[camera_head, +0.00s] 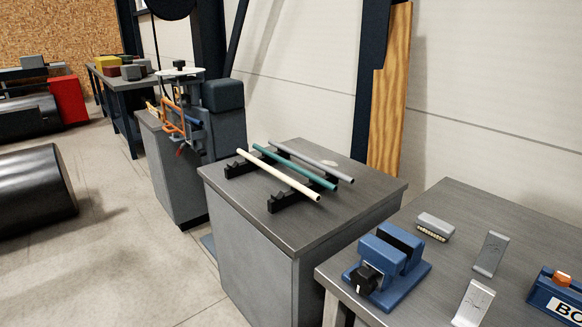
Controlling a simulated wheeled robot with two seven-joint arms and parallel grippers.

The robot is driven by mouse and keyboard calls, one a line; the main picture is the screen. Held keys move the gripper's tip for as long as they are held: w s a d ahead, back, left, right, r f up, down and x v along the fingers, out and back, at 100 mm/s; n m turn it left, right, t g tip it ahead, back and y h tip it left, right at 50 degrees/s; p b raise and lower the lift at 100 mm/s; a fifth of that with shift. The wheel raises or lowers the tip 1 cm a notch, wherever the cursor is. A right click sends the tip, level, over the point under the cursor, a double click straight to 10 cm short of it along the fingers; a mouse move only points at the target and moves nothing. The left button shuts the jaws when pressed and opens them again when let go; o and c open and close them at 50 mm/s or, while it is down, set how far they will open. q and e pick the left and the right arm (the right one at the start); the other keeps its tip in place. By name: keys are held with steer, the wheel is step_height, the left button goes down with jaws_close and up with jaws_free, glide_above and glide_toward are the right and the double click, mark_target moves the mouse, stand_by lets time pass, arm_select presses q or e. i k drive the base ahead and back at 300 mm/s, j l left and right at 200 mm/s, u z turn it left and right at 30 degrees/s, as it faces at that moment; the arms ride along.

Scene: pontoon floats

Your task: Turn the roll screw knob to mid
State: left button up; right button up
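Neither of my grippers is in view. Two knobs show, and I cannot tell by a label which is the roll screw knob. One is a small dark knob (180,65) above a round white plate (180,74) on top of a grey machine (223,110) with orange and blue parts, at the back left of centre. Its setting is too small to read. The other is a black knob (366,279) with a white mark, on the front of a blue vise-like device (404,282) on the near right table.
A grey cabinet (250,244) in the middle carries cream (278,173), green (294,167) and grey rods (312,161) on black supports. A brush (434,226), two metal stands and a blue box (556,296) stand on the right table (508,213). Black drums (32,192) lie left; floor between is clear.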

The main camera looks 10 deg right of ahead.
mark_target(179, 64)
steer(key=i+j+z, duration=0.1)
steer(key=z, duration=0.4)
steer(key=i+j+z, duration=0.15)
steer(key=j, duration=0.2)
steer(key=i+j+z, duration=0.35)
steer(key=j, duration=0.4)
steer(key=i+j+z, duration=0.15)
steer(key=j, duration=0.25)
